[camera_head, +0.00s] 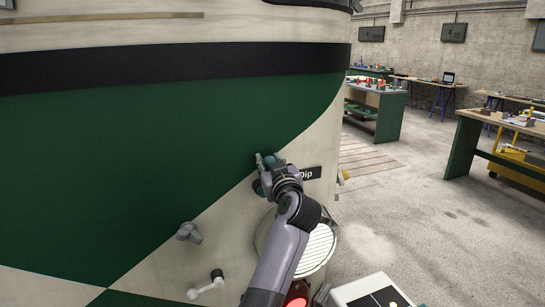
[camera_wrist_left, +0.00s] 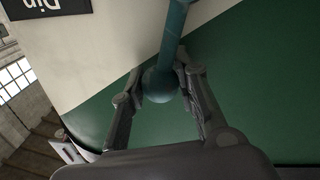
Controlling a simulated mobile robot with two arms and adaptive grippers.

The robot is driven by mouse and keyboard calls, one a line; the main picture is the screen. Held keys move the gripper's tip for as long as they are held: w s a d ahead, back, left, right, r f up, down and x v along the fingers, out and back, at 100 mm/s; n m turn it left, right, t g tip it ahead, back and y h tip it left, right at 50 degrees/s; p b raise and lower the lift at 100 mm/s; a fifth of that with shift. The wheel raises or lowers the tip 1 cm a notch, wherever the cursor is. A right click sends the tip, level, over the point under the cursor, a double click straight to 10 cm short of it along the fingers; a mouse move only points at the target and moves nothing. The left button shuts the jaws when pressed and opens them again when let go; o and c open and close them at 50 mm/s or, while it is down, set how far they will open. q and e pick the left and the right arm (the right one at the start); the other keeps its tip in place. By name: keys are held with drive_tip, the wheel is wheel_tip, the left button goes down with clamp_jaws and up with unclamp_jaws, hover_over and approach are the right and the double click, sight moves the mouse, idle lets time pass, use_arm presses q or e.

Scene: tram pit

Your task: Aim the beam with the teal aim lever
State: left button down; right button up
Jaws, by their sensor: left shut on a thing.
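The teal aim lever (camera_wrist_left: 171,45) shows in the left wrist view as a rod that ends in a ball knob (camera_wrist_left: 160,86). My left gripper (camera_wrist_left: 160,92) is shut on this knob, with one finger on each side. In the head view my left gripper (camera_head: 267,162) is at the green and cream tram front, and it hides most of the lever. A black label reading "Dip" (camera_head: 312,173) is just right of the gripper; part of it also shows in the left wrist view (camera_wrist_left: 45,6). My right gripper is not in view.
A round ribbed headlamp (camera_head: 318,250) sits below my left arm, with a red lamp (camera_head: 297,294) under it. A grey knob (camera_head: 189,232) and a white-tipped crank (camera_head: 207,284) stick out at lower left.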

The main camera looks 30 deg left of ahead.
use_arm(q)
drive_tip(key=shift+s+a+r+n+p, duration=0.15)
drive_tip(key=shift+s+a+n+p, duration=0.15)
drive_tip(key=shift+n+p, duration=0.6)
drive_tip(key=shift+s+p, duration=0.2)
drive_tip(key=shift+p, duration=0.25)
drive_tip(key=shift+s+a+f+n, duration=0.1)
drive_tip(key=shift+a+f+n, duration=0.05)
drive_tip(key=shift+f+n, duration=0.15)
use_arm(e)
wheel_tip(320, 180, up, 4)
use_arm(q)
drive_tip(key=c, duration=1.7)
unclamp_jaws()
drive_tip(key=o, duration=0.4)
drive_tip(key=shift+d+r, duration=0.1)
drive_tip(key=shift+d, duration=0.1)
drive_tip(key=shift+o, duration=0.5)
drive_tip(key=shift+a, duration=0.1)
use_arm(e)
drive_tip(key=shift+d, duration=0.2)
use_arm(q)
drive_tip(key=shift+r, duration=0.1)
